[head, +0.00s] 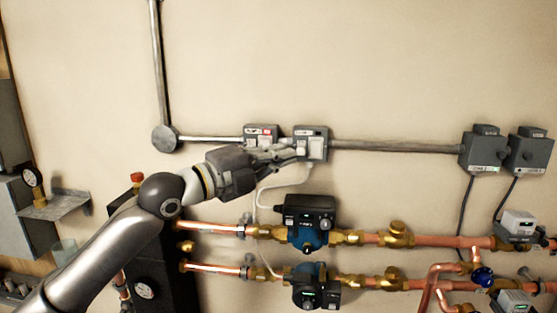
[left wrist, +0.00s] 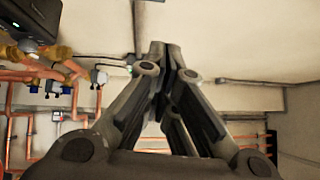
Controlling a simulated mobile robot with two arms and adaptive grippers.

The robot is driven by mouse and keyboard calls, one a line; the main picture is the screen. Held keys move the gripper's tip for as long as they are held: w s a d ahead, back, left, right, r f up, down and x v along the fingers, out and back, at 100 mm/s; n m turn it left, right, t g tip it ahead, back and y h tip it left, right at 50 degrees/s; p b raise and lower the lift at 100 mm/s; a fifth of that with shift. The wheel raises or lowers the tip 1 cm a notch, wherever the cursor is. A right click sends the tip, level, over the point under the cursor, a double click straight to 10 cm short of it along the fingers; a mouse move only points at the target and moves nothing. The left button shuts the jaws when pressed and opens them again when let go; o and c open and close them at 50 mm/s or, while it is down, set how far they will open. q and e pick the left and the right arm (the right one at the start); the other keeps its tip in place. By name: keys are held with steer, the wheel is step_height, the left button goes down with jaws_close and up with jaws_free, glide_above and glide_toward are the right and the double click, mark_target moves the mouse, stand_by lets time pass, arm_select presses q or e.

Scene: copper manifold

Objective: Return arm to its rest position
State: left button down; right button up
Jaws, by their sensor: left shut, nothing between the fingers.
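My left gripper (head: 278,154) reaches in from the lower left in the head view, with its fingertips in front of or beside a grey wall switch box (head: 317,145). I cannot tell whether they touch it. In the left wrist view the fingers of my left gripper (left wrist: 168,62) meet at their tips, with nothing between them. A second grey box with a red mark (head: 262,132) is partly hidden behind the gripper. My right gripper does not show in either view.
Below the arm are copper pipes (head: 360,282) and a blue pump (head: 308,232) with a black head. Two grey boxes (head: 482,150) hang at the right on the conduit (head: 400,147). A small shelf (head: 55,207) with a gauge is at the left. The upper wall is mostly clear.

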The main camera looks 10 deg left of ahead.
arm_select(q)
steer(key=s+f+n+g+y, duration=0.25)
steer(key=s+f+n, duration=0.3)
steer(key=f, duration=1.05)
steer(key=s+f+n+g+y, duration=0.1)
steer(key=s+f+n+y, duration=0.35)
steer(key=f, duration=1.15)
steer(key=s+a+f+n+g+y, duration=0.2)
steer(key=s+a+f+n, duration=0.3)
steer(key=s, duration=0.4)
steer(key=s+a+f+n+g+y, duration=0.2)
steer(key=s+a+f+n, duration=0.2)
steer(key=s+f+n, duration=0.4)
steer(key=s+a+f+n+g+y, duration=0.25)
steer(key=s+a+f, duration=0.2)
steer(key=s, duration=0.55)
step_height(320, 180, down, 27)
steer(key=g+b, duration=0.1)
steer(key=s+a+f+g+b, duration=0.1)
steer(key=s+a+f, duration=0.1)
steer(key=s+f, duration=1.6)
steer(key=shift+a, duration=0.2)
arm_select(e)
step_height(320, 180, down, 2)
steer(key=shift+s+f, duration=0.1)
